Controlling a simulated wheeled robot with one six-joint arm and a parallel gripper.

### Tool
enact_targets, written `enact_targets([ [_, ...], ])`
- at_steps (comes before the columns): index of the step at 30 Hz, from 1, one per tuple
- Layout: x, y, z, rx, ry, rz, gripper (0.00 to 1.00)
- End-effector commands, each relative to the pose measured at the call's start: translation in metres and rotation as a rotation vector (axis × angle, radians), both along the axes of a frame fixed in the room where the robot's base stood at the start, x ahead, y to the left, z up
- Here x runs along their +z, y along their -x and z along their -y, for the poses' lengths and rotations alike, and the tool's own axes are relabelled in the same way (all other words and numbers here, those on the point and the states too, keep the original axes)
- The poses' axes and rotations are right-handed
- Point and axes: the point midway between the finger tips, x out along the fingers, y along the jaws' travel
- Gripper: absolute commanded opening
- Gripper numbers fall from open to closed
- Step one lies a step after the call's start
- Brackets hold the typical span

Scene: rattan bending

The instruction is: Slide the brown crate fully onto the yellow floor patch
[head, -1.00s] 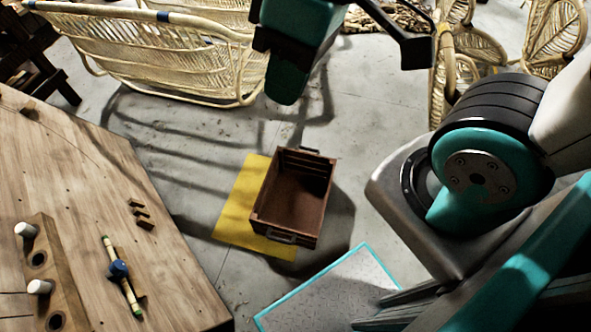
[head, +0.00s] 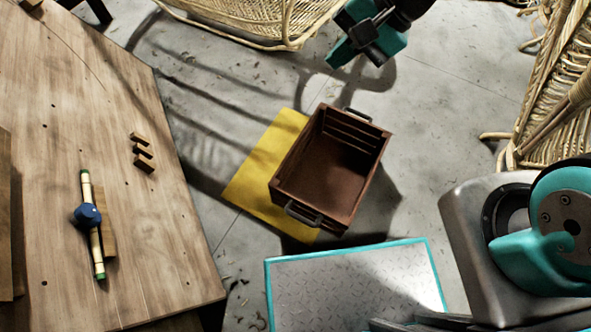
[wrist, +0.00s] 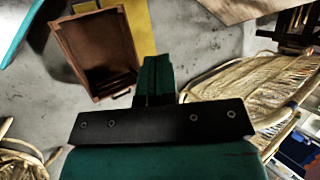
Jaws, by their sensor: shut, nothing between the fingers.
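The brown crate (head: 328,185) is an open, empty wooden box with a dark metal handle at each end. It stands upright on the floor, partly on the yellow floor patch (head: 258,176). The patch shows along the crate's left side, and the crate's right part lies off it on bare concrete. In the wrist view the crate (wrist: 95,52) is at upper left with the patch (wrist: 139,28) beside it. My gripper (head: 338,58) is shut and empty, above and beyond the crate's far end, apart from it. Its closed fingers also show in the wrist view (wrist: 157,75).
A wooden workbench (head: 110,215) fills the left, with a bamboo piece and blue clamp (head: 88,215) on it. Rattan furniture (head: 265,20) stands at the back, and more rattan (head: 555,110) at right. My metal deck is in front. Concrete right of the crate is clear.

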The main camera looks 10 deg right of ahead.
Motion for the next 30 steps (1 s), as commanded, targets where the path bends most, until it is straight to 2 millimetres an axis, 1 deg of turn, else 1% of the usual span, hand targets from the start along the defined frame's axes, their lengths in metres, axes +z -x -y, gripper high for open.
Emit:
enact_targets([
  [1,-0.062,-0.009,0.001,-0.09,-0.023,-0.058,0.0],
  [2,-0.084,-0.014,0.002,-0.147,-0.04,-0.091,0.0],
  [3,-0.113,-0.021,0.003,-0.225,-0.061,-0.134,0.0],
  [5,-0.157,-0.03,0.005,-0.343,-0.094,-0.202,0.0],
  [6,-0.187,-0.036,0.007,-0.423,-0.116,-0.247,0.0],
  [8,-0.233,-0.043,0.011,-0.541,-0.149,-0.315,0.0],
  [9,-0.263,-0.047,0.013,-0.622,-0.172,-0.361,0.0],
  [11,-0.307,-0.051,0.018,-0.737,-0.204,-0.427,0.0],
  [12,-0.333,-0.053,0.021,-0.813,-0.226,-0.47,0.0],
  [14,-0.37,-0.056,0.025,-0.914,-0.255,-0.527,0.0],
  [15,-0.392,-0.056,0.028,-0.976,-0.273,-0.561,0.0],
  [18,-0.433,-0.057,0.034,-1.101,-0.311,-0.632,0.0],
  [21,-0.457,-0.056,0.038,-1.181,-0.334,-0.675,0.0],
  [26,-0.473,-0.057,0.037,-1.229,-0.351,-0.702,0.0],
  [30,-0.487,-0.063,0.026,-1.226,-0.349,-0.701,0.0],
])
